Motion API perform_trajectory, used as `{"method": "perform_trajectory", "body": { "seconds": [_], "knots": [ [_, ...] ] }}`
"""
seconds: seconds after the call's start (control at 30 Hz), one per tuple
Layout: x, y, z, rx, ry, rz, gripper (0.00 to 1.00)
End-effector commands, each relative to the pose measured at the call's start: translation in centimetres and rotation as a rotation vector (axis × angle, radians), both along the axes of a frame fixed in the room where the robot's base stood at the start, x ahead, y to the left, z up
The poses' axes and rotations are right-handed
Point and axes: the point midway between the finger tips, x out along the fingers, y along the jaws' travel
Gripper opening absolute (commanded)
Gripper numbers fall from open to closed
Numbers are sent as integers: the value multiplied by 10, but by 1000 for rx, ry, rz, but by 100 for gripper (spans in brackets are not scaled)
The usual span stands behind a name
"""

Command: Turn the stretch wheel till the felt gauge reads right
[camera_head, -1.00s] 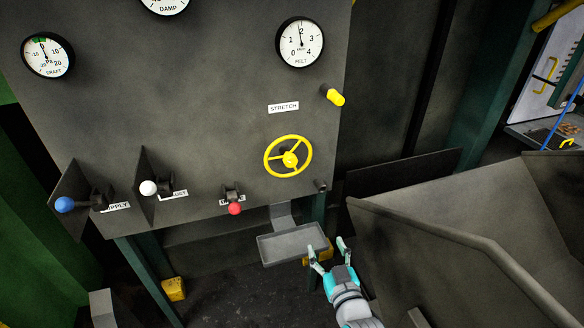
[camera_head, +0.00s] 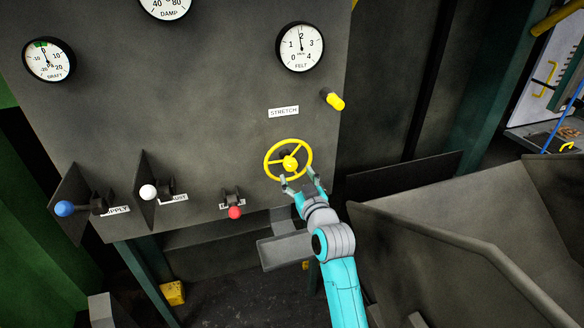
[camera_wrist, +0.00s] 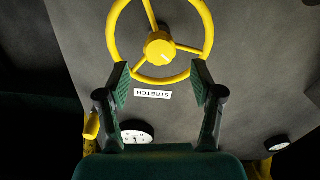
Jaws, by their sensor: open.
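The yellow stretch wheel (camera_head: 288,159) is mounted on the grey panel below the STRETCH label (camera_head: 283,112). It has a rim, spokes and a centre hub. The felt gauge (camera_head: 300,47) is at the panel's top right, its needle pointing up near 2. My gripper (camera_head: 299,179) is open at the lower part of the wheel. In the wrist view the two fingers (camera_wrist: 160,85) stand apart on either side of the near part of the wheel rim (camera_wrist: 203,58). I cannot tell whether they touch it.
A yellow knob (camera_head: 335,101) sticks out right of the label. Levers with red (camera_head: 235,212), white (camera_head: 148,191) and blue (camera_head: 65,208) knobs stand to the left. A grey tray (camera_head: 285,249) hangs below the panel. A large sloping bin (camera_head: 450,215) stands at the right.

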Motion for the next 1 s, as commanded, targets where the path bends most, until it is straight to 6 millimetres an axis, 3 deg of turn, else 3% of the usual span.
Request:
{"method": "perform_trajectory", "body": {
  "seconds": [0.1, 0.3, 0.73, 1.0],
  "knots": [
    [20, 7, 1, 0, -1, 0, 66],
    [42, 14, 0, 0, -1, 0, 66],
    [49, 16, 0, 0, -1, 0, 66],
    [49, 16, 0, 0, -1, 0, 0]
  ]
}}
